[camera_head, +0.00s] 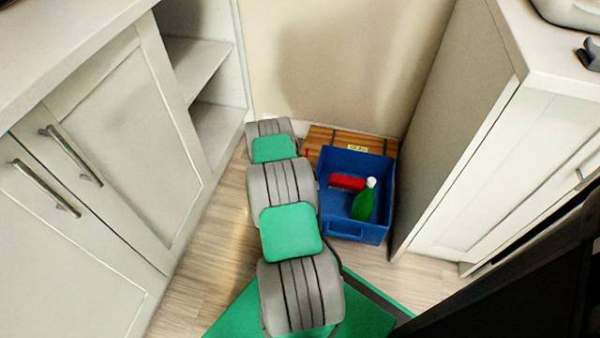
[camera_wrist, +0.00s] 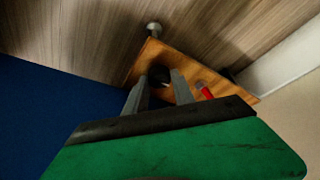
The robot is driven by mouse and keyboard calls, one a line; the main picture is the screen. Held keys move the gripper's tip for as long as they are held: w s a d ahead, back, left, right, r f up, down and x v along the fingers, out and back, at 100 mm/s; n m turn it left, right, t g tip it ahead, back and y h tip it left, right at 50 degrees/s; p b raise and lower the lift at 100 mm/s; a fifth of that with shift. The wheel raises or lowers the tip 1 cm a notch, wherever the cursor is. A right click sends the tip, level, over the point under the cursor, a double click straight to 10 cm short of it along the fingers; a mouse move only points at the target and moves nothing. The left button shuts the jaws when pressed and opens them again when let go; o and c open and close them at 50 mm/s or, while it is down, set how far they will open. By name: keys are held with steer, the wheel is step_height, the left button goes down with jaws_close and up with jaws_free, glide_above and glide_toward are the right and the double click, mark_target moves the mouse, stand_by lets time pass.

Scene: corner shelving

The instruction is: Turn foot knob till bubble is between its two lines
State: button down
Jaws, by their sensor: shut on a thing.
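A low wooden piece (camera_head: 378,144) sits in the corner behind a blue crate. A small yellow-green level vial (camera_head: 357,148) is on it; its bubble and lines are too small to make out. In the wrist view the wooden piece (camera_wrist: 185,66) shows from close up. My gripper (camera_wrist: 159,80) has its two grey fingers on either side of a dark round foot knob (camera_wrist: 158,74) and is shut on it. The vial does not show in the wrist view. In the head view my arm hides the gripper and the knob.
The blue crate (camera_head: 357,236), holding a red item (camera_head: 347,182) and a green bottle (camera_head: 364,203), stands close in front of the wooden piece. A small red part (camera_wrist: 205,92) is near the fingers. Cabinets (camera_head: 130,120) flank the narrow floor on both sides.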

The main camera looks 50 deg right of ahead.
steer(key=shift+a, duration=0.1)
stand_by(0.3)
steer(key=c, duration=1.1)
jaws_free()
steer(key=p+v, duration=0.3)
steer(key=v, duration=0.4)
steer(key=shift+r, duration=0.3)
